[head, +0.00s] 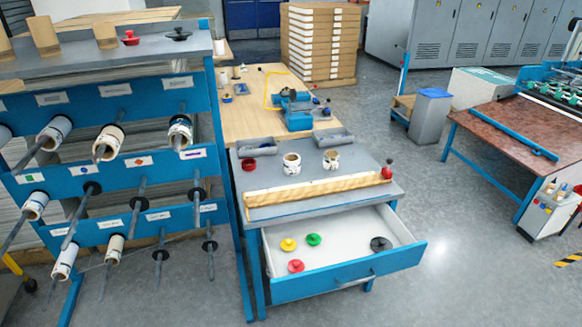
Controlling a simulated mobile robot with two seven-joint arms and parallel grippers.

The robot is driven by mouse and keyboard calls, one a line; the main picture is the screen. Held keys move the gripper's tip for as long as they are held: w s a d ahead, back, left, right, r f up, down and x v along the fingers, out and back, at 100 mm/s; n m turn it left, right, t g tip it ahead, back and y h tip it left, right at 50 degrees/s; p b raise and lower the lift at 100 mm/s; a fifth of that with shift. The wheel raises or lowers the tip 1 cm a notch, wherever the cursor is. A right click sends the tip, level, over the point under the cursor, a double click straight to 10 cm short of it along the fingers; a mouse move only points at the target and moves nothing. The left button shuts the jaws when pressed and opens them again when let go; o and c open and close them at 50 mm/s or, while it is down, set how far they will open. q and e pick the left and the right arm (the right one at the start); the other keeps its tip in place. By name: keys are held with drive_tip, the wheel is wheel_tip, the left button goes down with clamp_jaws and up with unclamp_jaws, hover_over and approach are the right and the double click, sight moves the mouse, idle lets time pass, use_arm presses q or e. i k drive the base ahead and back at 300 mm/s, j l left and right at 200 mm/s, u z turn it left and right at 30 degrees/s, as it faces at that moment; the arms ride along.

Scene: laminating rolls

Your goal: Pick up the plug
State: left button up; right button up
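Several round plugs with knobs show in the head view, and I cannot tell which one the task means. In the open drawer (345,226) lie a yellow plug (288,244), a green plug (313,239), a red plug (296,266) and a black plug (380,244), set apart from each other. A red plug (130,38) and a black plug (179,34) sit on top of the rack at the left. A small dark red piece (248,165) and a red-topped piece (387,172) are on the grey worktop. Neither of my grippers is in view.
The grey worktop (335,158) above the drawer carries two short rolls (291,163) (331,159) and a long wooden bar (318,190). A blue rack (140,185) with rods and rolls stands left. Floor (450,240) right of the drawer is clear.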

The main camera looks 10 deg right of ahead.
sight(295, 267)
drive_tip(key=i+j+z, duration=0.2)
drive_tip(key=i+j, duration=0.15)
drive_tip(key=j, duration=0.3)
drive_tip(key=i+j+z, duration=0.1)
drive_tip(key=j, duration=0.25)
drive_tip(key=i+j+z, duration=0.1)
drive_tip(key=i+j, duration=0.15)
drive_tip(key=i+j+z, duration=0.1)
drive_tip(key=j, duration=0.4)
drive_tip(key=i+j+z, duration=0.1)
drive_tip(key=j, duration=0.3)
drive_tip(key=i+l, duration=0.05)
